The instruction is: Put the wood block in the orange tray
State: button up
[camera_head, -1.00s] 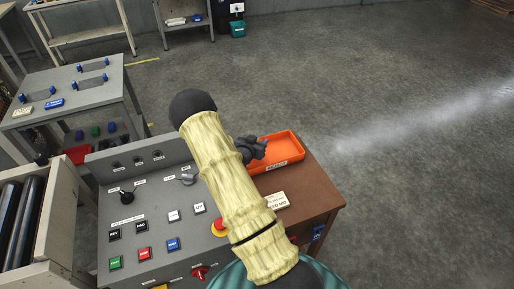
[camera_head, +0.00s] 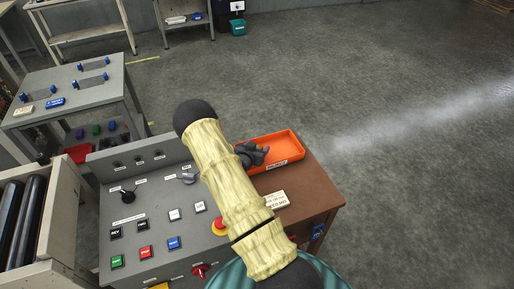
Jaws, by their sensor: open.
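The orange tray (camera_head: 285,146) sits on the brown table at the right of the control panel. My gripper (camera_head: 262,155) is over the tray's left part, dark and small in this view. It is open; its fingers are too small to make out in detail. My arm, in a pale yellowish sleeve, crosses the middle of the view and hides the tray's left end. I cannot make out the wood block; the visible part of the tray floor looks empty.
A grey control panel (camera_head: 146,205) with buttons and a red knob stands left of my arm. The brown table (camera_head: 310,188) carries a white label card (camera_head: 277,200). A grey workbench (camera_head: 75,88) stands at the upper left. The floor at the right is clear.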

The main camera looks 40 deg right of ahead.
jog(key=shift+r, duration=0.1)
jog(key=b+v, duration=0.2)
jog(key=v, duration=1)
jog(key=shift+r+b, duration=0.1)
jog(key=shift+b, duration=0.2)
jog(key=shift+w, duration=0.1)
jog(key=s+a+r+n+g+y, duration=0.1)
jog(key=s+a+r+n+y, duration=0.15)
jog(key=a+r+y, duration=0.35)
jog(key=s+a+r+n+y, duration=0.1)
jog(key=a+n+y, duration=0.2)
jog(key=a, duration=0.5)
jog(key=s+a+r+n+g+y, duration=0.1)
jog(key=s+a+r+n, duration=0.2)
jog(key=s, duration=0.3)
jog(key=s+a+r+n+g+y, duration=0.1)
jog(key=s+a+r+n+g, duration=0.1)
jog(key=s+r, duration=0.3)
jog(key=shift+s+a+n+g+y, duration=0.35)
jog(key=shift+s+n, duration=0.2)
jog(key=shift+s, duration=0.65)
